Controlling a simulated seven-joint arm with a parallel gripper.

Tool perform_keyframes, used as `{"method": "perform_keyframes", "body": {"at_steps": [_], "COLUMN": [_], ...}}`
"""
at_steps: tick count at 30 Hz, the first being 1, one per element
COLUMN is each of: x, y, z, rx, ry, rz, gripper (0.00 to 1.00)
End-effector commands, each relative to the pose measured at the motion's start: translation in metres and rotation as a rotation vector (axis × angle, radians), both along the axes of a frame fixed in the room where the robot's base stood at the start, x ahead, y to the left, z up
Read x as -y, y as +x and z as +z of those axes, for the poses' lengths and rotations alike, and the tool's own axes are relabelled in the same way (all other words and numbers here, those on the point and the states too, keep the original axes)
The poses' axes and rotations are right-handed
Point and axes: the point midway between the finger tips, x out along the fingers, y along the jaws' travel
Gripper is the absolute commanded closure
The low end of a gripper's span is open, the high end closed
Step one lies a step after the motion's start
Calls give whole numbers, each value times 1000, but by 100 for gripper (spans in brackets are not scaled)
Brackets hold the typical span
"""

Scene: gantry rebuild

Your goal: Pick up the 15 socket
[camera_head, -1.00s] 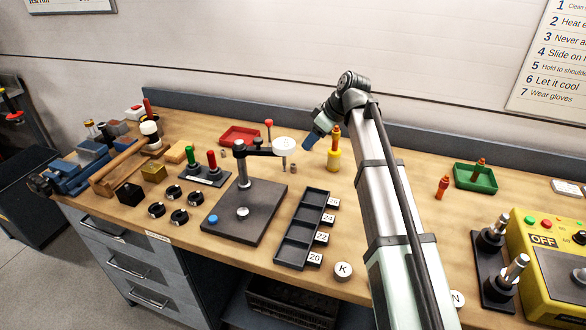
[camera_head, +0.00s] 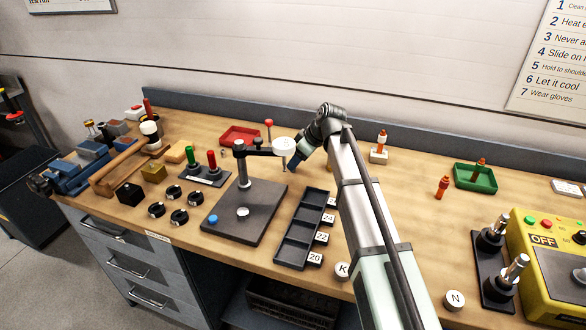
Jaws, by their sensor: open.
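I cannot pick out the 15 socket for certain; no number 15 is readable. My gripper (camera_head: 294,165) is at the end of the arm, pointing down and left, just right of the white round head (camera_head: 284,147) of the stand. Its jaws are open, small and partly dark in this view, and I see nothing held between them. Several black ring-shaped parts (camera_head: 179,191) lie on the bench at left. A dark tray (camera_head: 292,251) in the middle has compartments with labels 24, 22 and 20 beside it.
The stand's dark base plate (camera_head: 231,232) lies left of the tray. A red tray (camera_head: 240,136) is behind it. A green tray (camera_head: 475,178) and yellow control box (camera_head: 545,255) stand at right. Bench between arm and green tray is mostly clear.

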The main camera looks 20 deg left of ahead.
Motion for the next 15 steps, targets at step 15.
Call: {"method": "perform_keyframes", "body": {"at_steps": [15], "x": [-10], "y": [2], "z": [-18], "rx": [0], "ry": [0], "rz": [0], "gripper": [60]}}
